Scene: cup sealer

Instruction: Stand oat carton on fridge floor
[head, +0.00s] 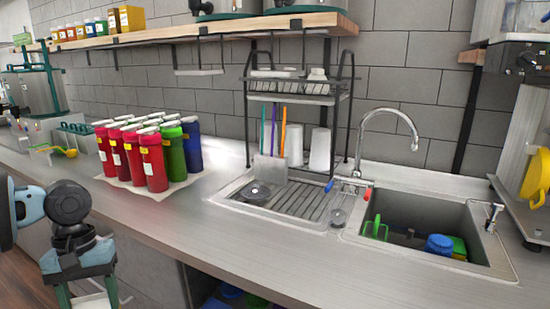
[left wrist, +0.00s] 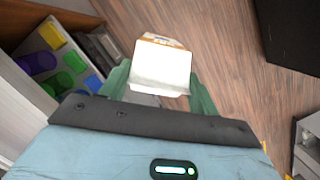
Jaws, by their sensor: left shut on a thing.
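The carton (left wrist: 162,68), white with an orange-brown end, sits between the green fingers of my left gripper (left wrist: 160,92) in the left wrist view. The gripper is shut on it and holds it above the wooden floor. In the head view my left gripper (head: 90,296) is at the lower left, in front of the counter, its lower part cut off by the frame edge. An open compartment under the counter (head: 205,284) shows blue and purple items low inside. In the left wrist view an open compartment (left wrist: 20,95) at the left holds green, purple and yellow items. My right gripper is not in view.
The counter (head: 190,222) carries several red, green and blue bottles (head: 153,160) on a mat. A dish rack (head: 300,100) and a sink (head: 430,220) stand further right. The wooden floor (left wrist: 225,60) is clear around the carton.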

